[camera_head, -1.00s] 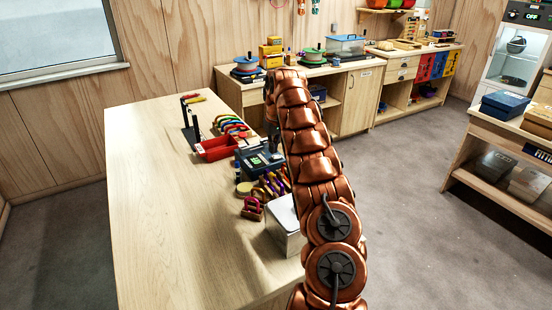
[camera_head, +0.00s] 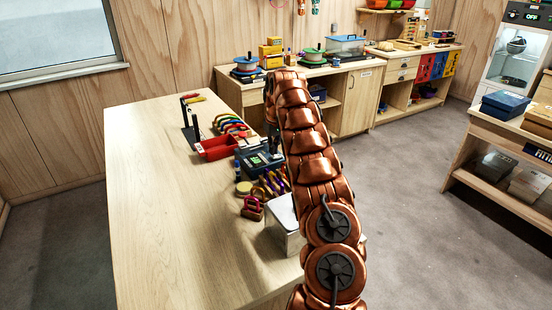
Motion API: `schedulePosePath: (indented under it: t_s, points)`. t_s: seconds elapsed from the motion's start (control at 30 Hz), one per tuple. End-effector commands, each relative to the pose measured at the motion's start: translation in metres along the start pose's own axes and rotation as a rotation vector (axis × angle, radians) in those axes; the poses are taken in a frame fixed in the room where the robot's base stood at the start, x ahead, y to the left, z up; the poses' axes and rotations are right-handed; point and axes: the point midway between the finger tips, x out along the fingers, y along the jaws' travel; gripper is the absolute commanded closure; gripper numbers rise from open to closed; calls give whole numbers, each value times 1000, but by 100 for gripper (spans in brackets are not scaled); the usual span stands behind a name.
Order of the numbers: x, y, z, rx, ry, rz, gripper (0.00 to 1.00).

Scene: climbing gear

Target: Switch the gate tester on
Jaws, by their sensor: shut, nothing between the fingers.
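A dark grey-blue device with a small light display, which looks like the gate tester (camera_head: 257,163), sits on the right part of the long wooden table. My copper arm rises in front and bends down on its far side beside the device. My gripper (camera_head: 272,140) is small and mostly hidden there, pointing down at the device's back right; it is shut with nothing in it. I cannot tell whether it touches the device. The device's switch and its right side are hidden or too small to make out.
A red tray (camera_head: 217,148) and a row of coloured carabiners (camera_head: 232,124) lie behind the device. More carabiners (camera_head: 271,184), a pink-red piece (camera_head: 251,208) and a silver box (camera_head: 283,226) stand in front. The table's left half (camera_head: 150,200) is clear.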

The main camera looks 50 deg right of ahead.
Motion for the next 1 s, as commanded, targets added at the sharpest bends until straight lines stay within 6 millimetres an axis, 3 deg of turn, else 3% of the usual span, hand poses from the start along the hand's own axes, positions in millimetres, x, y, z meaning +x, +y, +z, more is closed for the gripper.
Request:
schedulePosePath:
  t_s: [1.0]
  points:
    - [13,0,2,0,-1,-1,100]
